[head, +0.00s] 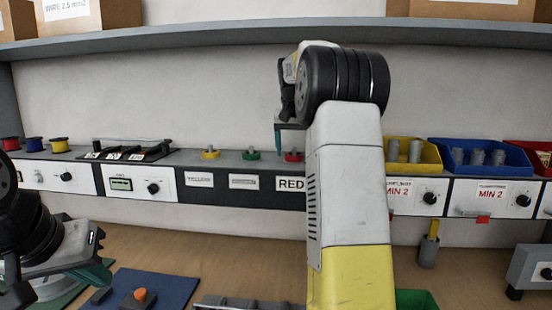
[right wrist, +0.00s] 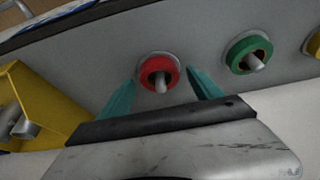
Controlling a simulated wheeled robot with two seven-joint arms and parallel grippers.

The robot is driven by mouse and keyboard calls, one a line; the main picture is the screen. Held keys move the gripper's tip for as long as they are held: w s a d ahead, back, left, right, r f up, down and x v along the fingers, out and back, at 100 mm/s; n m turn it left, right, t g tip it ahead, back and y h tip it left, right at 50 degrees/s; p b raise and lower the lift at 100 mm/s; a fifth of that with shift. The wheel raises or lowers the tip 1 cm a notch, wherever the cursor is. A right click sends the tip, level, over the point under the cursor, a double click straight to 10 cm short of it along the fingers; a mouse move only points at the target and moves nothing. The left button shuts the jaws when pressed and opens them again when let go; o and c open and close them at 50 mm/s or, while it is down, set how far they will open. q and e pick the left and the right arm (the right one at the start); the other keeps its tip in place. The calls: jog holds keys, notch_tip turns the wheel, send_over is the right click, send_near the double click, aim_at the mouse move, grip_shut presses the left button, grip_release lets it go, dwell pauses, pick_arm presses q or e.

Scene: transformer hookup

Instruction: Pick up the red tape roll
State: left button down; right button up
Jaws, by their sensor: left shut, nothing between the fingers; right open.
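The red tape roll (head: 293,156) sits on a peg on the grey ledge above the dark strip with the RED label. My right arm partly covers it in the head view. In the right wrist view the red tape roll (right wrist: 158,72) sits around its metal peg, between and just beyond the teal fingertips. My right gripper (right wrist: 163,88) is open and empty, with one finger on each side of the roll. Whether the fingers touch it cannot be told. My left gripper (head: 100,273) is shut and empty at the lower left, far from the roll.
A green roll (right wrist: 249,54) is on the neighbouring peg, with a yellow roll (head: 210,153) further left. A yellow bin (head: 425,152) and a blue bin (head: 455,145) stand on the ledge to the right. A shelf (head: 230,42) runs above. A blue mat (head: 175,286) lies on the table.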

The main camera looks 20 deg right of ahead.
jog(key=shift+w+d+f, duration=0.15)
jog(key=shift+f, duration=0.3)
jog(key=c, duration=1.4)
jog(key=shift+r, duration=0.15)
jog(key=shift+c, duration=0.2)
